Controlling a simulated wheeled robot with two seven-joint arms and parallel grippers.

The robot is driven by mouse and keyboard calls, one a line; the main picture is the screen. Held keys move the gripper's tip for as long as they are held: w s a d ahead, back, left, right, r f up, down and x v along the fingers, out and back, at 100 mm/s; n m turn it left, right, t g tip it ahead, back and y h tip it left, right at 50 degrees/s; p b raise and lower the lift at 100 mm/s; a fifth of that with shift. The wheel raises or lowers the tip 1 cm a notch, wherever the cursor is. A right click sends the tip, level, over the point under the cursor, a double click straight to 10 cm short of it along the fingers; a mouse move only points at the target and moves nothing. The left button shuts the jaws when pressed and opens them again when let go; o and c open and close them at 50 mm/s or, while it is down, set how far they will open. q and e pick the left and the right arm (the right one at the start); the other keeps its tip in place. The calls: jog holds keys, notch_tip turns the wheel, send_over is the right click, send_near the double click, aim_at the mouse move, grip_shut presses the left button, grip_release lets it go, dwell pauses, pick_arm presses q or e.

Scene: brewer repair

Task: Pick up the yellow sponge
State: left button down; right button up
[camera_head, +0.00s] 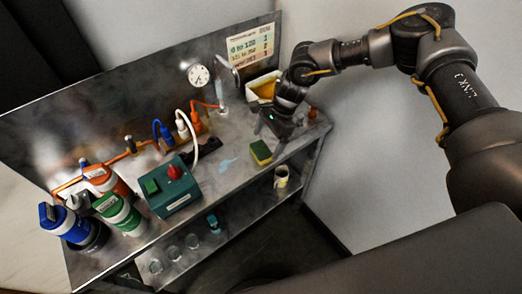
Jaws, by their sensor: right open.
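The yellow sponge (261,152) has a green layer and lies on the metal bench top (232,185), near its front edge and right of the middle. My right arm reaches in from the right. My right gripper (272,128) is open over the right part of the bench, just behind and above the sponge, and apart from it in the picture. Its fingertips are small and dark here. My left gripper is not in view.
A green box with a red knob (174,188) stands left of the sponge. Blue, orange and green canisters (119,212) crowd the left end. Cables and a gauge (198,76) are at the back. A yellow-white bin (262,88) is behind my gripper. A mug (281,176) stands on the lower shelf.

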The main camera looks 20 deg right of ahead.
aim_at(263, 148)
jog(key=p+x, duration=0.1)
jog(key=x, duration=0.2)
jog(key=shift+w+a+f, duration=0.1)
jog(key=shift+a+f, duration=0.1)
jog(key=shift+f, duration=0.25)
jog(key=shift+c, duration=0.4)
jog(key=c, duration=1)
